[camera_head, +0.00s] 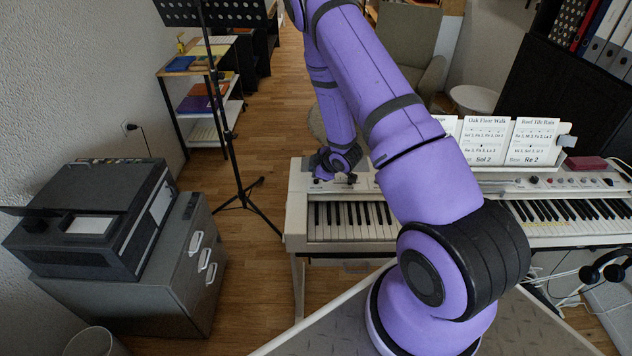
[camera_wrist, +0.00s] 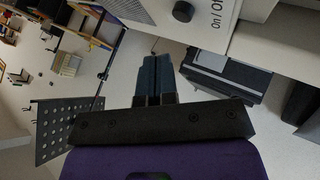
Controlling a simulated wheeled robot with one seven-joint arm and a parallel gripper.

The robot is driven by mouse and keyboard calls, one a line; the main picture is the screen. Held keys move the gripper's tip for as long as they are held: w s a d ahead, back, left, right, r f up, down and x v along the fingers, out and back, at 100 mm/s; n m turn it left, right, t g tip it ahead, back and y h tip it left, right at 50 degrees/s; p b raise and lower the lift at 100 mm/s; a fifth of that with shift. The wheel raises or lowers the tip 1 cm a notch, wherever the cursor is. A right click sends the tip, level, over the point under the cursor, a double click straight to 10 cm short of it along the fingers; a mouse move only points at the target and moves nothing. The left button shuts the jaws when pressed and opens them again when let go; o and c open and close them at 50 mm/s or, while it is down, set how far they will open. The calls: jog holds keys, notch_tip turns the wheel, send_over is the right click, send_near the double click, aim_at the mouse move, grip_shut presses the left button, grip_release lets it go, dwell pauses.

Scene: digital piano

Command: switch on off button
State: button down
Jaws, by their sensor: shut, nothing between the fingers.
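The on/off button (camera_wrist: 183,11) is a round black knob on the white end of the digital piano, beside the printed words "On / Off" in the wrist view. My gripper (camera_wrist: 156,62) is shut and empty, its two dark blue fingers side by side. In the wrist view the fingertips lie below and left of the button in the picture, apart from it. In the head view the white digital piano (camera_head: 318,246) stands in front of me, and my purple arm reaches over its left end. The button is hidden or too small to tell there.
A music stand (camera_head: 238,150) stands left of the piano. A grey cabinet (camera_head: 190,290) with a dark printer (camera_head: 92,262) on it is at the left. Song sheets (camera_head: 486,138) stand on the piano, and headphones (camera_head: 606,268) hang at its right front.

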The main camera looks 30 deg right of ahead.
jog(key=shift+r, duration=1.95)
notch_tip(320, 180, up, 15)
jog(key=m+h, duration=0.2)
jog(key=m, duration=0.1)
send_over(315, 181)
jog(key=a, duration=0.1)
jog(key=s+a+r+m+g+h, duration=0.1)
jog(key=s+a+r, duration=0.1)
jog(key=r, duration=0.4)
jog(key=s+a+r+m, duration=0.1)
jog(key=s+r+m, duration=0.15)
jog(key=r, duration=0.45)
jog(key=s+a+r+m+g, duration=0.1)
jog(key=s+a+r, duration=0.2)
jog(key=s, duration=0.7)
jog(key=s+a+r+m+g+y, duration=0.1)
jog(key=s+a+r, duration=0.3)
jog(key=s+r, duration=0.3)
jog(key=s+a+r+m+g, duration=0.1)
jog(key=s+r, duration=0.4)
jog(key=s, duration=0.7)
jog(key=a+m, duration=0.1)
jog(key=a, duration=0.1)
jog(key=shift+s+a+y, duration=0.35)
jog(key=shift+y, duration=0.05)
jog(key=shift+r, duration=0.1)
